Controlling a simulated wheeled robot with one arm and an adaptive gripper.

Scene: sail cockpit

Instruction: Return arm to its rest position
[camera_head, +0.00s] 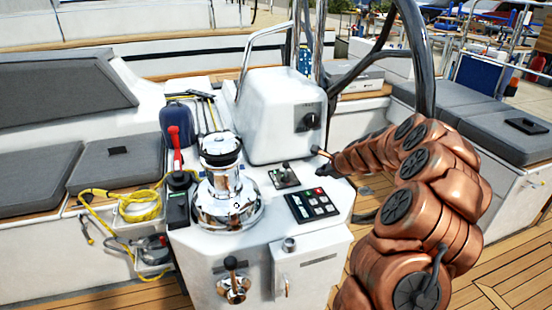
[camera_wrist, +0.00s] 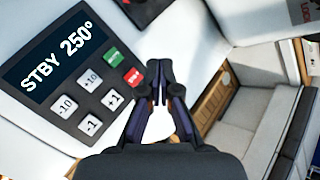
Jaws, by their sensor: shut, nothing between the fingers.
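My copper-coloured arm comes in from the right in the head view and reaches to the right edge of the white console (camera_head: 270,232). My gripper (camera_head: 325,170) is small and dark there, just above and behind the keypad panel. In the wrist view my gripper (camera_wrist: 160,72) is shut, its dark fingertips together with nothing between them. The fingertips appear beside the red button (camera_wrist: 133,76) of the autopilot panel (camera_wrist: 68,80). The panel also shows in the head view (camera_head: 312,206). Its display reads STBY 250°. Whether the fingers touch the panel cannot be told.
A chrome winch (camera_head: 226,195) stands left of the panel. A small lever (camera_head: 284,176) and a white instrument pod (camera_head: 280,115) are behind it. The dark wheel rim (camera_head: 417,50) rises close to my arm. Grey cushioned benches (camera_head: 470,110) lie at right; wooden deck is below.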

